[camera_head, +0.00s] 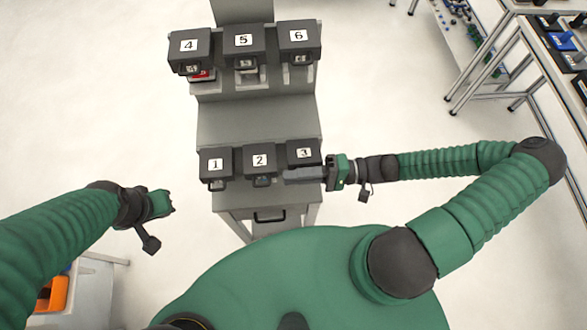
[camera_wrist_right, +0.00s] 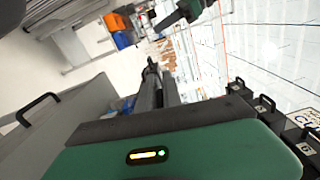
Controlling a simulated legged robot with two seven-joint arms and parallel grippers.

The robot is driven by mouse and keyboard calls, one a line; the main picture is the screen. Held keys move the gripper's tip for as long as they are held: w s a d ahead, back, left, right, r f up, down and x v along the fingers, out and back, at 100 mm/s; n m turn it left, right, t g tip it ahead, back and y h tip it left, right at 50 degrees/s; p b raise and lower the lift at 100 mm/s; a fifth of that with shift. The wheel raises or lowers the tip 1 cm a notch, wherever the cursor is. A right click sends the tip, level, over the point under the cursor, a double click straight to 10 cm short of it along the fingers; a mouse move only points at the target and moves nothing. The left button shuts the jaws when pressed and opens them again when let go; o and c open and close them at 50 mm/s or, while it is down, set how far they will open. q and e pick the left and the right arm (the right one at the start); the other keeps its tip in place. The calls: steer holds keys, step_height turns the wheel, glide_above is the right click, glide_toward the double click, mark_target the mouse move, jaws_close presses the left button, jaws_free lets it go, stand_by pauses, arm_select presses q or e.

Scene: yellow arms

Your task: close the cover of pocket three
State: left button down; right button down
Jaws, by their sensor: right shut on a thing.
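The black cover of pocket three (camera_head: 304,152) carries a white label "3" at the right end of the lower row. My right gripper (camera_head: 290,174) comes in from the right, its fingers lying across the front lower edge of this cover. It is shut on the cover's front part, though the fingers hide the exact contact. In the right wrist view the fingers (camera_wrist_right: 152,75) look close together. How far the cover is open cannot be told. My left gripper (camera_head: 160,204) is apart from the stand, at the left; its jaws are too small to read.
Covers one (camera_head: 216,163) and two (camera_head: 260,160) stand left of cover three on the grey stand (camera_head: 258,125). Covers four (camera_head: 190,47), five (camera_head: 243,41) and six (camera_head: 299,36) sit on the upper step. An orange bin (camera_head: 53,293) is at lower left.

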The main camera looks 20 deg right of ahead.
steer(key=shift+f+n+b, duration=1.15)
steer(key=shift+f+n, duration=0.55)
steer(key=shift+f, duration=0.05)
steer(key=c, duration=1.5)
jaws_free()
steer(key=shift+d+f, duration=0.1)
steer(key=shift+c, duration=0.2)
steer(key=shift+d, duration=0.15)
steer(key=b+v, duration=0.4)
steer(key=v, duration=1.3)
